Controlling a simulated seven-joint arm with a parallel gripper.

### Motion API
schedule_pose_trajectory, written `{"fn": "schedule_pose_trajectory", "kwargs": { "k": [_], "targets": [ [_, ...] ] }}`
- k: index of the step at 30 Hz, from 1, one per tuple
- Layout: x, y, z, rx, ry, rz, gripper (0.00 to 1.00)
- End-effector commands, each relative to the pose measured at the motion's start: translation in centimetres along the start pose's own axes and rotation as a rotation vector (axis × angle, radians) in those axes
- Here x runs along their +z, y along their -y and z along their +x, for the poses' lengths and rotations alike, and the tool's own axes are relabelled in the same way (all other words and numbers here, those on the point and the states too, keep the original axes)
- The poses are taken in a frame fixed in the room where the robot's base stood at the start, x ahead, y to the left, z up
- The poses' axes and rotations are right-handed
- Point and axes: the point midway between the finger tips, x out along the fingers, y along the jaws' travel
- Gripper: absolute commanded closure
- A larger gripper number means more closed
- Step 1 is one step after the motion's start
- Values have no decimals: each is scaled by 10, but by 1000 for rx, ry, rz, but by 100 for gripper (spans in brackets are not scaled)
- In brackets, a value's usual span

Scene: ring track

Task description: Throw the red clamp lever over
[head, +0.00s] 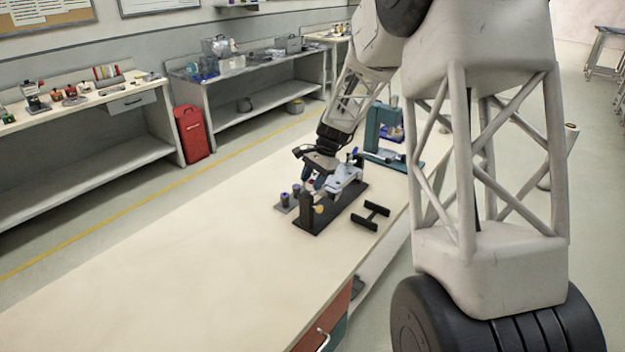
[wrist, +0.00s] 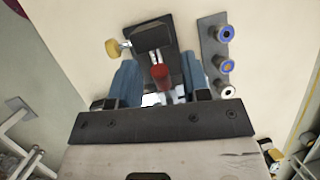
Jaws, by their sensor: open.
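The red clamp lever (wrist: 159,76) shows in the wrist view as a red grip on a pale metal shaft, in front of a black block on the dark fixture base (wrist: 172,35). My gripper (wrist: 160,78) has its two blue fingers apart, one on each side of the lever, with gaps between. In the head view my gripper (head: 318,184) is low over the dark clamp fixture (head: 322,222) on the bench. The lever's lower end is hidden by my gripper's body in the wrist view, and the lever is mostly hidden in the head view.
A yellow knob (wrist: 117,48) sticks out beside the black block. A black H-shaped piece (head: 371,215) and a teal press (head: 384,135) stand nearby. The bench's near part (head: 200,285) is clear.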

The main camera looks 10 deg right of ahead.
Motion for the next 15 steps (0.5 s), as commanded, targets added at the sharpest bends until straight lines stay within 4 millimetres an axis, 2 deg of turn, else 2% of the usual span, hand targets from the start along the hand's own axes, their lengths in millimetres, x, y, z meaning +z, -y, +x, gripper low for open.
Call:
{"fn": "schedule_pose_trajectory", "kwargs": {
  "k": [4,12,15],
  "targets": [
    [0,0,0,0,0,0,58],
    [0,0,0,0,0,0,100],
    [0,0,0,0,0,0,100]
  ]
}}
